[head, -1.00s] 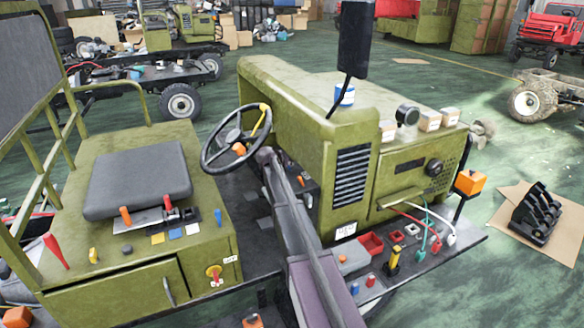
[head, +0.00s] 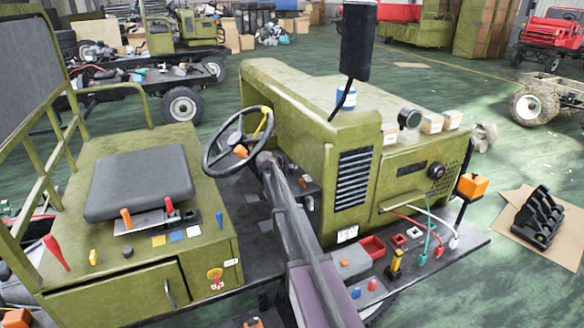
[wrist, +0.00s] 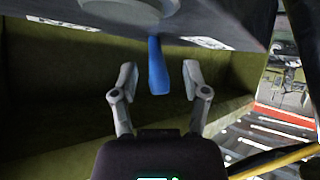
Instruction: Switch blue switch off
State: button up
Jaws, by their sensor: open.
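A blue lever switch (wrist: 157,68) hangs from the underside of a dark panel in the wrist view, tip toward my gripper. My gripper (wrist: 159,80) is open, one finger on each side of the lever, with visible gaps. In the head view my arm reaches up to the steering wheel (head: 238,140), and its gripper end is hard to make out there. A small blue lever (head: 219,219) also stands on the seat box; I cannot tell whether it is the same one.
A yellow lever (head: 261,122) is by the steering wheel. The seat (head: 140,180) and several coloured controls are on the left box. The green hood (head: 300,110) is right of the wheel. A yellow bar (wrist: 275,160) and a dark slatted surface are at the wrist view's lower right.

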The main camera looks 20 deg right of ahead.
jog(key=shift+r, duration=0.15)
notch_tip(320, 180, up, 10)
jog(key=p, duration=1)
